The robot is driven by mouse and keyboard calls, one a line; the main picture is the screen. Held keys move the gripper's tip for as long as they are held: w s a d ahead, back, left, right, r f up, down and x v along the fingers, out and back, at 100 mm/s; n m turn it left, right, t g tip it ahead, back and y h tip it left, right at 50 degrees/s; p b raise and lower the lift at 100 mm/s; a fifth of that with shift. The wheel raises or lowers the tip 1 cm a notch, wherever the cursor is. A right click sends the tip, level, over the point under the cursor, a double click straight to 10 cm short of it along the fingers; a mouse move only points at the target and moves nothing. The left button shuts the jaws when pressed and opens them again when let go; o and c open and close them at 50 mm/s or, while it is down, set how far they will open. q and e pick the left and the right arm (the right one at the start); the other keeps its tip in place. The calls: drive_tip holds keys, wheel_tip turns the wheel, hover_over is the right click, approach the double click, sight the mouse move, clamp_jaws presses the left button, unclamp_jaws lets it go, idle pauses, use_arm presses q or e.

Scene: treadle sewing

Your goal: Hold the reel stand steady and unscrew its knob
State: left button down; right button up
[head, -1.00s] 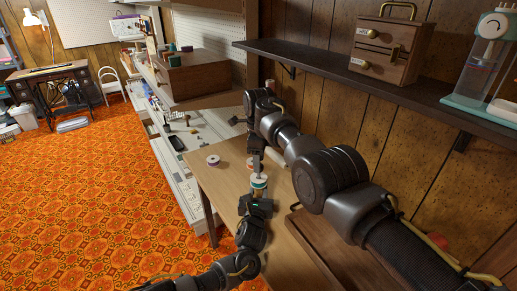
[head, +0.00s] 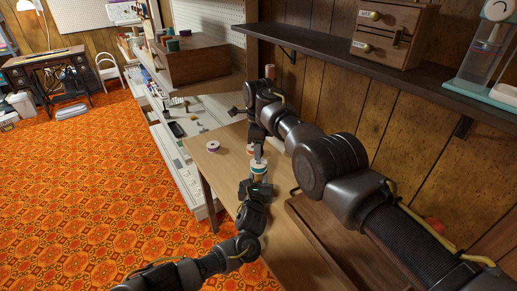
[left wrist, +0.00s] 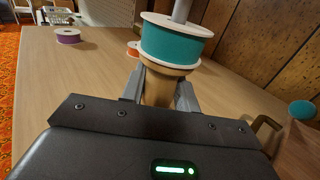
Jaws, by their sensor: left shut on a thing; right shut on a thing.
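The reel stand carries a teal ribbon reel with pale flanges (head: 259,168), which shows large in the left wrist view (left wrist: 175,42). A grey rod (left wrist: 182,10) rises from its middle. Below the reel is the stand's wooden post (left wrist: 158,90). My left gripper (head: 256,183) is shut on this post, with one finger on each side of it in the left wrist view. My right gripper (head: 257,146) is directly above the reel, shut at the top of the rod. The knob is hidden between its fingers.
A purple reel (head: 213,147) lies on the wooden table (head: 224,172) to the left. An orange reel (left wrist: 132,48) is partly hidden behind the teal one. A dark shelf (head: 345,66) runs along the panelled wall at the right. Cluttered white shelving stands beyond the table.

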drive_tip(key=n, duration=0.6)
drive_tip(key=shift+n, duration=0.3)
drive_tip(key=n, duration=2)
drive_tip(key=o, duration=1.1)
